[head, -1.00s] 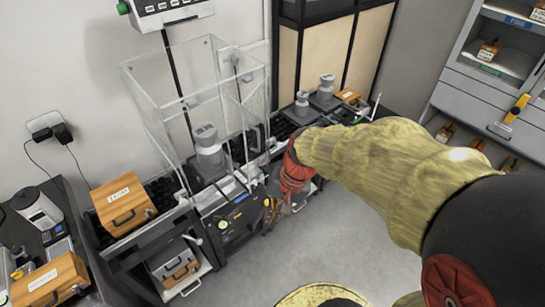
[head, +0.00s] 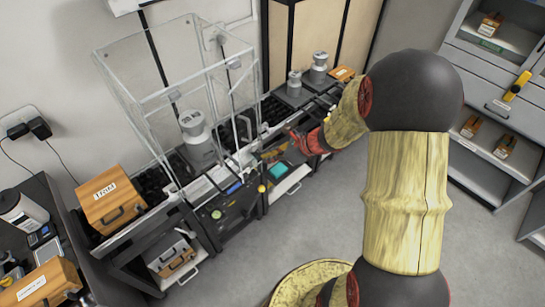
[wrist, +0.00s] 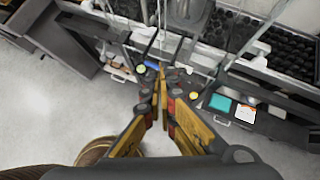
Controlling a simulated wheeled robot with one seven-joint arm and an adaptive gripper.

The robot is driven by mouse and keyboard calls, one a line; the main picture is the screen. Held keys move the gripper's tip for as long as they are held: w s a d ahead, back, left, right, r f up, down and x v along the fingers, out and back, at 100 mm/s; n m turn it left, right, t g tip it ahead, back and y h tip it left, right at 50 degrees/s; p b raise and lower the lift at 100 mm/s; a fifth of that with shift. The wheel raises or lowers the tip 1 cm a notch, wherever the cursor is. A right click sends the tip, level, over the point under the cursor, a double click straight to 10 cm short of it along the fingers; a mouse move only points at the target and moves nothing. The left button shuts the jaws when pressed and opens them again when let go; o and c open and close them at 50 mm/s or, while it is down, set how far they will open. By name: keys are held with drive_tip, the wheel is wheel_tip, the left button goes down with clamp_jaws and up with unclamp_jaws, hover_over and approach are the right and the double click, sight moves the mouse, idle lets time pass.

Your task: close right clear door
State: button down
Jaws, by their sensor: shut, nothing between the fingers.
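The clear enclosure (head: 150,92) stands on the weighing table with a grey cylindrical weight (head: 198,150) inside. Its right clear door (head: 232,85) is a transparent panel on the right side with a dark handle (head: 243,128) low on it. How far the door stands open is hard to tell through the overlapping panes. My gripper (head: 268,154) is at the right of the enclosure, low near the table's front edge, pointing left. In the wrist view its fingers (wrist: 161,76) are together and empty, with clear panes beyond. Contact with the door cannot be made out.
A control panel with a blue item (head: 235,187) is below the enclosure. Two metal weights (head: 294,83) stand on the table to the right. A wooden box (head: 110,198) sits left. The floor in front is clear.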

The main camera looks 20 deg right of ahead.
drive_tip(key=w+a+f+b, duration=0.1)
drive_tip(key=w+a+f, duration=0.3)
drive_tip(key=w+a, duration=0.1)
drive_tip(key=shift+w+a, duration=0.25)
drive_tip(key=shift+w, duration=0.15)
